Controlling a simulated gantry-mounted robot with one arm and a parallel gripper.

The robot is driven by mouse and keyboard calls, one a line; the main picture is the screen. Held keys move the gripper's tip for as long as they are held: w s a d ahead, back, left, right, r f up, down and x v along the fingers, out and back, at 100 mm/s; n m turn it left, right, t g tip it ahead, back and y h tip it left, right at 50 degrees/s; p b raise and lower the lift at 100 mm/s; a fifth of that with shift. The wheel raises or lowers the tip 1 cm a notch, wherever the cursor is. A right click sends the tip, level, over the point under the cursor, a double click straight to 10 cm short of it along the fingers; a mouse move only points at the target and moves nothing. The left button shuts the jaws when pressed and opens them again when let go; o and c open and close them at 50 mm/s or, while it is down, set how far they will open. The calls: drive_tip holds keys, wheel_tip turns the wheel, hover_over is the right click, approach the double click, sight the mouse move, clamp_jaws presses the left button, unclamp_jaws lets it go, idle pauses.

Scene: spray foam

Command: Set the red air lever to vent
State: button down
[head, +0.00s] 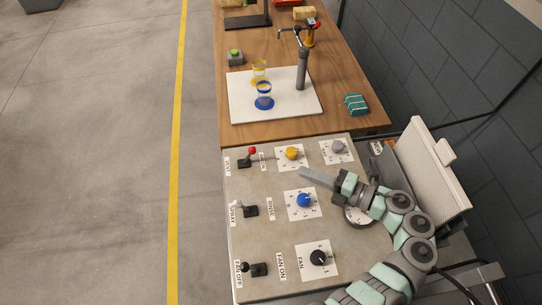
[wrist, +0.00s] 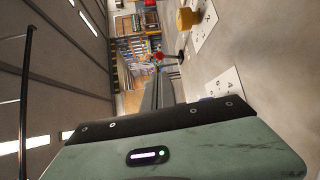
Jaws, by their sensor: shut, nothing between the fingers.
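The lever with a red ball knob (head: 252,151) is at the far left corner of the control panel (head: 270,235), between two small white labels too small to read surely. Its knob leans a little right and away from its black base (head: 244,163). The red knob also shows in the wrist view (wrist: 159,57), just beyond my fingertips. My gripper (head: 303,171) is shut and empty, its long grey fingers pointing left over the panel, to the right of the lever and apart from it. The fingers also show in the wrist view (wrist: 158,82).
A yellow knob (head: 291,153) stands close beyond my fingers, a blue knob (head: 304,200) on the near side. A grey knob (head: 338,147), a black knob (head: 318,258) and two more levers share the panel. A wooden table (head: 350,125) adjoins beyond.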

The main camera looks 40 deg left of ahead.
sight(255, 152)
drive_tip(key=x, duration=1.4)
drive_tip(key=shift+r, duration=0.1)
